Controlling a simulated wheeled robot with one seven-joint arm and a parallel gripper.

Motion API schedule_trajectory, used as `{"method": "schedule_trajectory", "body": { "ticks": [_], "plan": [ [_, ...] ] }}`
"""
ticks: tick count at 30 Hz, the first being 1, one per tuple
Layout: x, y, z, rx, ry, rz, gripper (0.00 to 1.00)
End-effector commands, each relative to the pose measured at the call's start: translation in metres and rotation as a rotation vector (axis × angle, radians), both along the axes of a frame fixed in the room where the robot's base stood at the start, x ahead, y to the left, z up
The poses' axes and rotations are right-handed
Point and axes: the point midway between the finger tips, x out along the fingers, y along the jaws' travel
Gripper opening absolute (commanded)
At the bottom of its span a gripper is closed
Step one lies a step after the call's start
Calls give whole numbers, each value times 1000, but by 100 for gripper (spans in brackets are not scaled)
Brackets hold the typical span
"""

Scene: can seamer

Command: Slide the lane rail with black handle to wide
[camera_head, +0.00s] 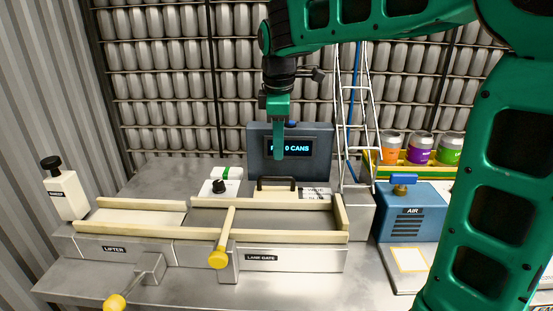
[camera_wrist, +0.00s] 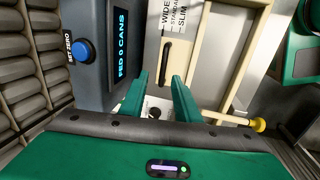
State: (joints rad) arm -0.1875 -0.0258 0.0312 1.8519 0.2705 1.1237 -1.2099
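The cream lane rail (camera_head: 262,195) lies at the back of the lane gate, with a black handle (camera_head: 277,182) on it. In the wrist view the black handle (camera_wrist: 165,55) lies just beyond the fingertips, roughly in line with the gap between them. A white scale plate (camera_wrist: 173,17) reads WIDE, STANDARD and SLIM; it also shows right of the handle in the head view (camera_head: 314,192). I cannot tell which mark the rail stands at. My gripper (camera_head: 278,156) hangs above the handle, in front of the display. Its two green fingers (camera_wrist: 160,80) are apart and empty.
A grey display box (camera_head: 258,170) reading FED 0 CANS stands behind the rail. A yellow-tipped lever (camera_head: 219,258) crosses the lane gate's front wall. A metal ladder frame (camera_head: 357,130) and a blue AIR box (camera_head: 410,222) stand to the right. The lifter tray (camera_head: 130,225) is left.

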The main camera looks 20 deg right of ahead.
Motion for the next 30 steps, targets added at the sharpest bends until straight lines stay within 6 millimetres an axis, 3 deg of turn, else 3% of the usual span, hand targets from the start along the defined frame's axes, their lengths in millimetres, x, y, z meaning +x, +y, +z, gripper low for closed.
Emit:
{"method": "schedule_trajectory", "body": {
  "ticks": [6, 22, 26, 30],
  "plan": [
    [-3, 1, 18, 0, 0, 0, 29],
    [-4, 0, 20, 1, 1, -8, 29],
    [-20, -22, 13, 10, 5, -114, 29],
    [-66, -74, -7, 40, 16, -399, 29]
  ]
}}
